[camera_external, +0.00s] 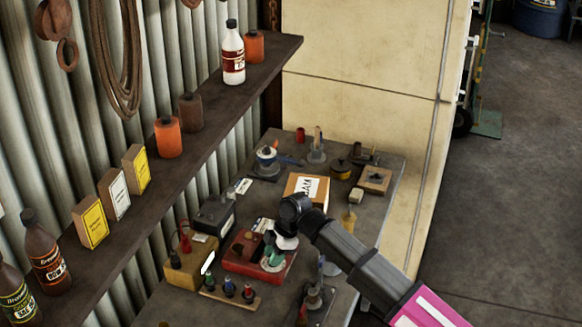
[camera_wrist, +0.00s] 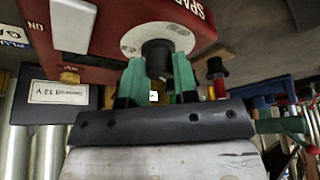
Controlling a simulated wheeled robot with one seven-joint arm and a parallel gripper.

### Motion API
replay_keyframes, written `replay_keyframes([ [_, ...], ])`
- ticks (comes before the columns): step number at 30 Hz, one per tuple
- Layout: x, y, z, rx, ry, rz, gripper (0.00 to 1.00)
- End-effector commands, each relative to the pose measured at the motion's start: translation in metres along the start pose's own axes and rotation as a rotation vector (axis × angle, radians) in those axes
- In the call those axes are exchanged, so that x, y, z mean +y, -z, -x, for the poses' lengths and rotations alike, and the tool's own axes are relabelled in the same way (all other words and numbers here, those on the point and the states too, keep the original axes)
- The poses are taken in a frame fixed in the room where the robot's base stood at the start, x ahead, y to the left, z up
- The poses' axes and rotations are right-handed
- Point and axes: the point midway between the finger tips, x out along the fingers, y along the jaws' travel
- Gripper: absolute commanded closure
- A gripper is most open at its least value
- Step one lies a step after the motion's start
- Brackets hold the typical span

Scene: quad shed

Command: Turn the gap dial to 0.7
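The red spark-test box (camera_external: 240,265) stands on the bench in the external view. It fills the top of the wrist view (camera_wrist: 115,28), with part of its "SPAR…" lettering showing. The gap dial's black knob (camera_wrist: 157,55) sits on a round pale scale plate (camera_wrist: 130,42). My gripper (camera_wrist: 159,68) is at the knob, with one green finger on each side of it. I cannot tell whether both fingers touch the knob. In the external view my gripper (camera_external: 274,254) is over the box's right part and hides the dial. The scale marks and pointer are too small to read.
A dark battery box (camera_external: 213,217), a tan box (camera_external: 190,265) and a strip with several small knobs (camera_external: 229,289) stand close by. A cardboard box (camera_external: 307,186) is behind my wrist. A white switch (camera_wrist: 73,25) is on the red box's face.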

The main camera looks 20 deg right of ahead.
Motion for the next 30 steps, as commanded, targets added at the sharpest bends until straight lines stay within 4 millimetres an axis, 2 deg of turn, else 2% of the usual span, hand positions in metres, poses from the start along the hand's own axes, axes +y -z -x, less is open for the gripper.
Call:
replay_keyframes([
  [1,0.0000,0.0000,0.0001,0.000,0.000,0.000,0.90],
  [2,0.0000,0.0000,0.0001,0.000,0.000,0.000,0.97],
  [10,-0.0014,-0.0004,0.0000,-0.002,-0.022,-0.052,0.96],
  [21,-0.0024,0.0000,-0.0002,-0.001,-0.143,-0.346,0.96],
  [30,-0.0014,0.0000,0.0001,0.000,-0.161,-0.390,0.96],
])
